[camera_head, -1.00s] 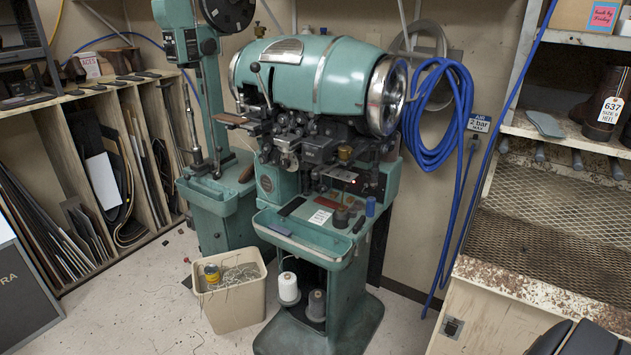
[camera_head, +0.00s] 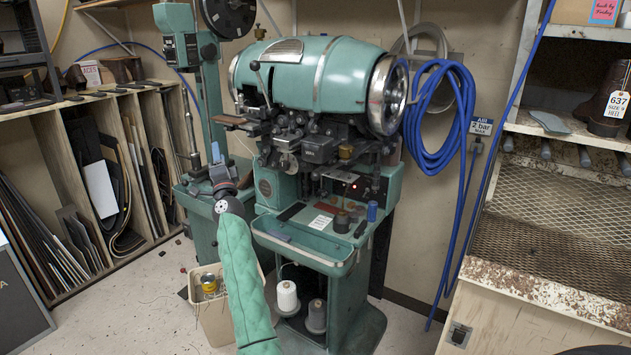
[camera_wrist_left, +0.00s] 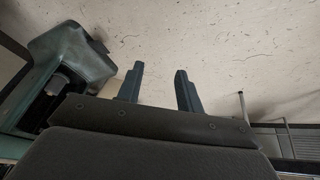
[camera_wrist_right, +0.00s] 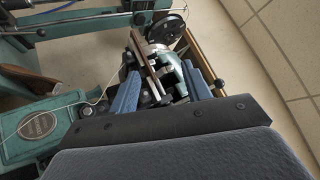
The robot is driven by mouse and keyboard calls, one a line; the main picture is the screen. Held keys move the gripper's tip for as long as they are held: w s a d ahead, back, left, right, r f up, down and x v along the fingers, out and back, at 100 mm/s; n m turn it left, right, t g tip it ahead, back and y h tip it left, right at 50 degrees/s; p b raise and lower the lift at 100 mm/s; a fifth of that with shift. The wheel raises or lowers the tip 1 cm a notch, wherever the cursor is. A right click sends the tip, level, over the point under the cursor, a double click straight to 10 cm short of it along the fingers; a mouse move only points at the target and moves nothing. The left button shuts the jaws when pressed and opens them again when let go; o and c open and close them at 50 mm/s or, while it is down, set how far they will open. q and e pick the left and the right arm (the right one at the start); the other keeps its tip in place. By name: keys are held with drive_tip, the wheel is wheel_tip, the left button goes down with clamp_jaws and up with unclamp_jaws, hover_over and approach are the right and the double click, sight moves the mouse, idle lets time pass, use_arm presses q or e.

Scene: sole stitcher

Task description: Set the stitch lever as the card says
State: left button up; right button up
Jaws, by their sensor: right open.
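The teal sole stitcher (camera_head: 310,80) stands in the middle of the head view. A small white card (camera_head: 320,221) lies on its tray, its print too small to read. A thin lever with a dark knob (camera_head: 256,67) rises at the drum's left end; I cannot tell whether it is the stitch lever. My right gripper (camera_head: 222,160) is left of the machine head, on a green-sleeved arm. In the right wrist view its fingers (camera_wrist_right: 162,70) are apart, with a brown bar (camera_wrist_right: 144,65) and machine parts beyond. My left gripper (camera_wrist_left: 160,70) is open and empty above the floor.
A second teal machine (camera_head: 177,55) stands behind my right gripper. A beige bin (camera_head: 206,310) and thread spools (camera_head: 287,296) sit low. A blue hose (camera_head: 440,110) hangs at right, beside a rusty mesh bench (camera_head: 540,215). Sheet racks (camera_head: 100,190) fill the left.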

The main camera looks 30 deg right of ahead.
drive_tip(key=s+d+r+m+g+h, duration=0.1)
drive_tip(key=s+d+m+g+h, duration=0.3)
drive_tip(key=d+m+h, duration=0.6)
use_arm(q)
wheel_tip(320, 180, up, 14)
drive_tip(key=s+a+g, duration=0.1)
drive_tip(key=s, duration=0.1)
use_arm(e)
drive_tip(key=m+g+h, duration=0.2)
drive_tip(key=m+g, duration=1.5)
drive_tip(key=m, duration=0.4)
approach(312, 176)
drive_tip(key=d, duration=0.4)
drive_tip(key=shift+w+d, duration=0.2)
drive_tip(key=shift+d, duration=0.1)
drive_tip(key=d+p, duration=0.1)
drive_tip(key=d, duration=0.3)
drive_tip(key=w+d+p, duration=0.1)
drive_tip(key=d, duration=0.1)
drive_tip(key=shift+p, duration=0.35)
use_arm(q)
wheel_tip(312, 176, down, 11)
drive_tip(key=g, duration=0.1)
drive_tip(key=shift+s+a+r+g+y, duration=0.2)
drive_tip(key=shift+s+a+g+y, duration=0.1)
drive_tip(key=shift+s, duration=0.05)
use_arm(e)
drive_tip(key=shift+w+d, duration=0.1)
drive_tip(key=shift+d, duration=0.3)
clamp_jaws()
